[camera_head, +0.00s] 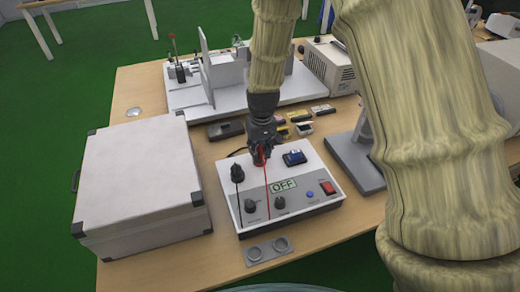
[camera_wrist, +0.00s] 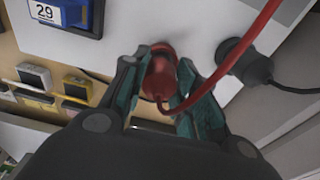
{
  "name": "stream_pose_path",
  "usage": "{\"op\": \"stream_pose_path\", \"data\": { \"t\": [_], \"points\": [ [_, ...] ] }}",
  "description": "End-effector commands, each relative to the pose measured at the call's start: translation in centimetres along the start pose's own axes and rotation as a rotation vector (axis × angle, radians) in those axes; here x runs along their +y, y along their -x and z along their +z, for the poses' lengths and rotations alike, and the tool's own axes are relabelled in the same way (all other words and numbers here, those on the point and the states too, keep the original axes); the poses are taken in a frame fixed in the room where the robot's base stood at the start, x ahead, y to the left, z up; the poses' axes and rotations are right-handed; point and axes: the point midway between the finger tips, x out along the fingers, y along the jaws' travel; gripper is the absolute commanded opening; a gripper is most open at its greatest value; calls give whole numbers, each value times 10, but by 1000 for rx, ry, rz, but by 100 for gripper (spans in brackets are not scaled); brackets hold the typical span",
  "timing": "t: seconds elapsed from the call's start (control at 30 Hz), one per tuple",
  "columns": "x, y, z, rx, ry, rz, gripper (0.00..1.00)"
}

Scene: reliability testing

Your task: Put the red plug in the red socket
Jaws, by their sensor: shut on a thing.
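My gripper (camera_head: 262,152) is at the back edge of the white control box (camera_head: 309,200), pointing down. In the wrist view, its fingers (camera_wrist: 168,95) are shut on the red plug (camera_wrist: 160,78), whose red cable curves up to the right. The plug's far end is at the box's white top, where a red round part (camera_wrist: 162,49) shows. I cannot tell whether this is the red socket or how deep the plug sits. A black plug (camera_wrist: 247,66) stands on the box beside it, and also shows in the head view (camera_head: 237,173).
A white case (camera_head: 140,175) stands left of the box. A blue display module (camera_head: 294,158) is close to my gripper on the right. Several small modules (camera_head: 302,128) lie behind. A grey two-hole plate (camera_head: 267,250) lies in front on the wooden table (camera_head: 222,262).

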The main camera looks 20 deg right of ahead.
Motion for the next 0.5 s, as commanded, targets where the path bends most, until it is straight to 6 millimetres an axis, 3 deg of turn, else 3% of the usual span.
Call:
{"op": "stream_pose_path", "data": {
  "t": [0.5],
  "points": [
    [0, -8, 1, 0, 0, 0, 4]
  ]
}}
